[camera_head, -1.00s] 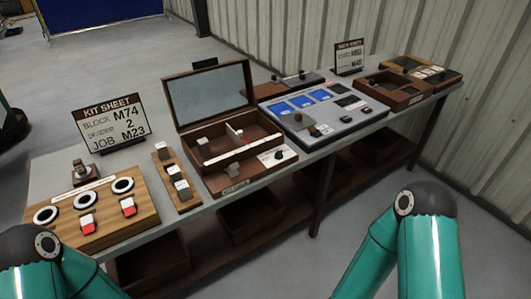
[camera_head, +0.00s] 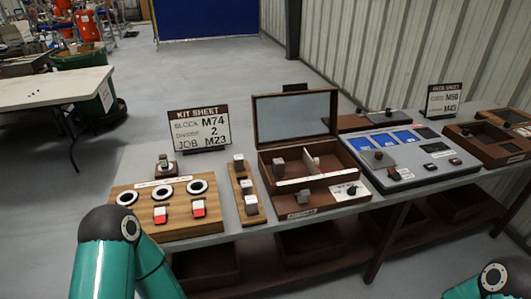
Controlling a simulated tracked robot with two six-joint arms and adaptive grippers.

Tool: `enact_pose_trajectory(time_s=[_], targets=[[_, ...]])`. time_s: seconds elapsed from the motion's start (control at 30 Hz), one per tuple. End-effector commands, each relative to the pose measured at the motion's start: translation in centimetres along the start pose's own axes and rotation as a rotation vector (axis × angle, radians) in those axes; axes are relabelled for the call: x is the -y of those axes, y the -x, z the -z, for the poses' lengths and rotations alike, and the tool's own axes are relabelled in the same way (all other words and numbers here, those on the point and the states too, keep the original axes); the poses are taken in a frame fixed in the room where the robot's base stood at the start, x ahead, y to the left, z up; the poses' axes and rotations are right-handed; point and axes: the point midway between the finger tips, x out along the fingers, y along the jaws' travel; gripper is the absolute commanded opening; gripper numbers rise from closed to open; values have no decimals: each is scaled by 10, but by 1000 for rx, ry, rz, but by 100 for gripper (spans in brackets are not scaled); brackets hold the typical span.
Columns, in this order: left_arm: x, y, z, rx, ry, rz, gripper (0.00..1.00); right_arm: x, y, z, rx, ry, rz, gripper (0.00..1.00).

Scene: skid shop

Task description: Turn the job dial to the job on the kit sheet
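The kit sheet (camera_head: 199,131) stands upright at the back left of the bench. It reads block M74, divider 2, job M23. A small black dial (camera_head: 352,190) sits on a pale plate at the front right of the open wooden box (camera_head: 297,142). Its lettering is too small to read, so I cannot tell its setting or confirm that it is the job dial. Parts of my two arms show at the lower left and the lower right corner. Neither gripper is in view.
A wooden panel (camera_head: 143,193) with three white-ringed round openings and two red-and-white switches is at the left. A strip of blocks (camera_head: 249,218) lies beside it. A grey console (camera_head: 408,176) is right of the box. A white table (camera_head: 52,87) stands far left.

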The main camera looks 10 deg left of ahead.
Motion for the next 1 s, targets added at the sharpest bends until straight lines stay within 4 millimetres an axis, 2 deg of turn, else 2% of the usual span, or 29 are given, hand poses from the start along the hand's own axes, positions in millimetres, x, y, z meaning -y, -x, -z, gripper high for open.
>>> enact_pose_trajectory(time_s=[0.83, 0.87, 1.0], targets=[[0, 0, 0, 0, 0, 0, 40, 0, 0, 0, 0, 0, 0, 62], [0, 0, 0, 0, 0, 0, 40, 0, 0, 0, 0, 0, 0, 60], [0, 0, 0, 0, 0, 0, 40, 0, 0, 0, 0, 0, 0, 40]])
